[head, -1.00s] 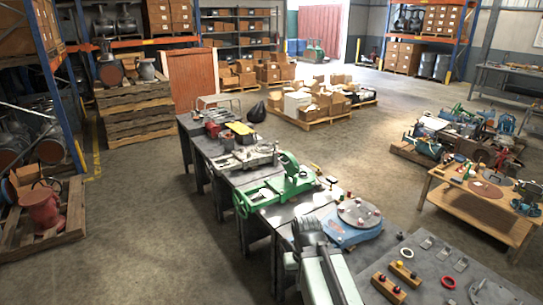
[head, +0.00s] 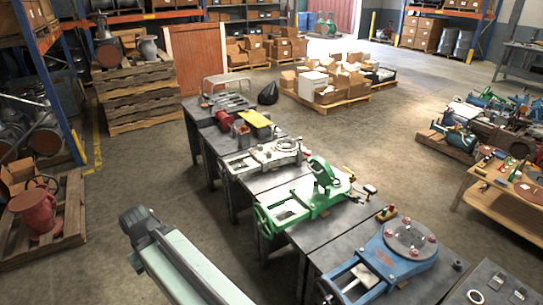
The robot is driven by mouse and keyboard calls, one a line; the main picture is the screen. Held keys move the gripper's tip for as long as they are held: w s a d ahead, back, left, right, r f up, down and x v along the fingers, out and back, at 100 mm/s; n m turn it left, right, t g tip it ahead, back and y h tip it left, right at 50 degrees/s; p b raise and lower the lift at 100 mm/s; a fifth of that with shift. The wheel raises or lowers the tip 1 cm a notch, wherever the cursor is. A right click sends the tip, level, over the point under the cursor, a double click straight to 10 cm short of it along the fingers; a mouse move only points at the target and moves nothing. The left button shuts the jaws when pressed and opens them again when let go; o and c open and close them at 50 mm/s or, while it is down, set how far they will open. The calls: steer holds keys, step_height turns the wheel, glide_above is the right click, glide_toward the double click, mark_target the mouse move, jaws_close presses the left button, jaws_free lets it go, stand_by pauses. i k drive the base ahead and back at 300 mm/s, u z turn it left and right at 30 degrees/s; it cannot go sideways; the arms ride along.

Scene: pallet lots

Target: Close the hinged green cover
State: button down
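A green machine fixture (head: 305,202) lies on the row of dark benches, right of the picture's middle. It has a long green bed and a round handwheel at its left end. A green raised part with a round opening (head: 322,173) stands up from the bed; it looks like the hinged cover, standing open, but its hinge is too small to make out. The dark end of my arm, where my gripper (head: 140,222) seems to be, is at the lower left, over the floor and well apart from the green fixture. Its fingers cannot be made out.
A blue fixture with a round grey plate (head: 410,242) stands nearer on the benches. A grey vise-like fixture (head: 265,156) and a yellow-topped item (head: 254,118) stand farther back. Floor left of the benches is clear. A wooden table (head: 500,200) stands at right.

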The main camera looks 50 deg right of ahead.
mark_target(322, 171)
steer(key=u, duration=0.05)
steer(key=i, duration=0.2)
steer(key=z, duration=0.15)
steer(key=k, duration=0.8)
steer(key=u, duration=0.15)
steer(key=i, duration=1.45)
steer(key=z, duration=0.05)
